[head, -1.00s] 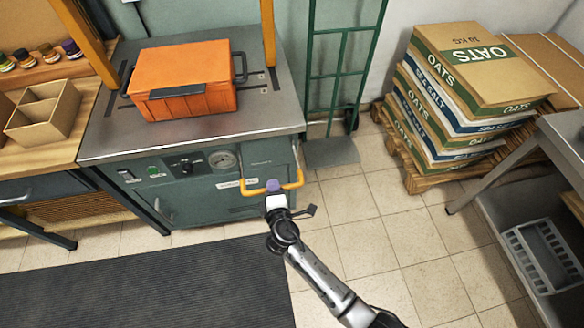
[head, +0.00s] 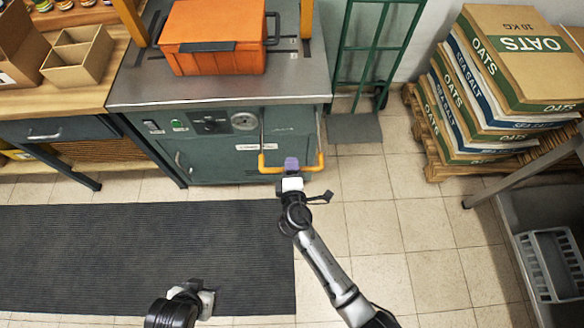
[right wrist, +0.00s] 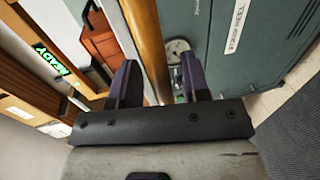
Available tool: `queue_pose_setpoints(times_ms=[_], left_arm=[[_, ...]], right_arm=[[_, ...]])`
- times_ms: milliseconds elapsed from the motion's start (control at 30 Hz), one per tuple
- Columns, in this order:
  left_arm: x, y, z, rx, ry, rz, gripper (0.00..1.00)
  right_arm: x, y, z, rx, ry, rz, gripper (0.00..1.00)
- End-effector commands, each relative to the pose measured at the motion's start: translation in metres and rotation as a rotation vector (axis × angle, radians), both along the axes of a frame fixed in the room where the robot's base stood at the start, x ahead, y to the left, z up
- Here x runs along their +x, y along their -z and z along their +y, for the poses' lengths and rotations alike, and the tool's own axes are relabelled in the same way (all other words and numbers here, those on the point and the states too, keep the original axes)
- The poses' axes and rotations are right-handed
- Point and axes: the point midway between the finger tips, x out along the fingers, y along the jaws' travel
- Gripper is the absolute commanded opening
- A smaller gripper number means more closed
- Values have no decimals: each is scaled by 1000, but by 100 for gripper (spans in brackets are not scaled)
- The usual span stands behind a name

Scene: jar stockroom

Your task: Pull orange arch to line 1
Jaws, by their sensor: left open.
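The orange arch (head: 272,171) is a U-shaped orange bar on the front of the green machine (head: 215,165), with grey rods at its ends. My right gripper (head: 291,164) is at the middle of its crossbar. My left gripper (head: 206,300) is low over the dark mat, empty and away from the machine. I cannot make out a line 1 mark.
An orange crate (head: 215,45) sits on the machine's grey top (head: 220,90). Orange posts rise beside it. A green hand truck (head: 360,60) stands right of the machine, then stacked sacks (head: 510,60) on a pallet. The ribbed mat (head: 120,250) and tiled floor (head: 400,220) in front are clear.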

Motion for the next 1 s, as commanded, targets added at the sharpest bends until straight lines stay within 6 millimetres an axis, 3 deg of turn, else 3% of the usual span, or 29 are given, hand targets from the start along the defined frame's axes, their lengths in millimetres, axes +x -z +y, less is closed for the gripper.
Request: queue_pose_setpoints(times_ms=[367,1000], left_arm=[[0,-2,0,0,0,0,67],[1,-10,0,0,0,-2,67]], right_arm=[[-9,-2,0,0,-1,1,43],[-117,-23,0,1,0,2,43]])
